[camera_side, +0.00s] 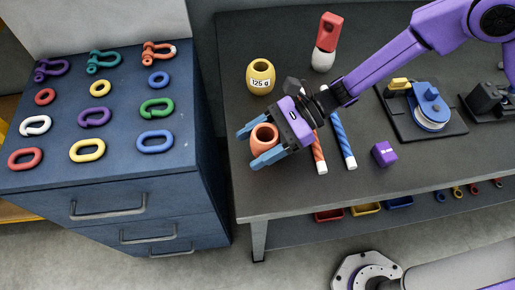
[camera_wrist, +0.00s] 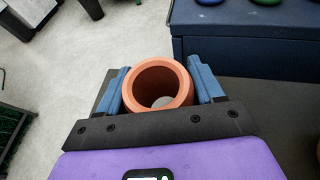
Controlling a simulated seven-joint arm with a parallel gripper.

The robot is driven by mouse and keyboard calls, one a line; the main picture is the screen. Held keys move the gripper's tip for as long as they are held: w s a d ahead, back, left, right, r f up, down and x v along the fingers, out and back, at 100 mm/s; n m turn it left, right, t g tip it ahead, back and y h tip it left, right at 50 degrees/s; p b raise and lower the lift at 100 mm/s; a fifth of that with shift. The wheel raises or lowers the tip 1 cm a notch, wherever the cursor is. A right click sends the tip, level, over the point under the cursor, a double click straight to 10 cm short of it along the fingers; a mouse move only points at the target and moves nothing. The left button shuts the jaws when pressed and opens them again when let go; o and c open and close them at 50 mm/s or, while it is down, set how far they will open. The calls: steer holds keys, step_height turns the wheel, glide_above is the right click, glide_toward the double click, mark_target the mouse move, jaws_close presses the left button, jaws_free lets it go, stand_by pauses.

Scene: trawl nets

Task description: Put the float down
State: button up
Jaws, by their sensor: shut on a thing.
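The float, an orange-brown hollow ring or short tube (camera_side: 264,146), is between the blue fingers of my gripper (camera_side: 252,147). In the wrist view the float (camera_wrist: 130,92) sits between the two fingertips, touching both sides, with its open end facing the camera. My gripper is shut on it, near the left edge of the dark table (camera_side: 290,190). I cannot tell the gap between float and table. A yellow float marked "125 g" (camera_side: 261,85) stands on the table behind my gripper.
Red-striped (camera_side: 319,155) and blue-striped (camera_side: 342,140) rods lie right of my gripper, by a purple cube (camera_side: 384,154). A blue cabinet (camera_side: 200,150) with shackles and links is left. The table's front left is clear.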

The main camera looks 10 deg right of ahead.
mark_target(257, 152)
steer(key=shift+f, duration=1.4)
steer(key=o, duration=1)
steer(key=shift+f, duration=0.1)
steer(key=v, duration=1.2)
steer(key=shift+r, duration=0.25)
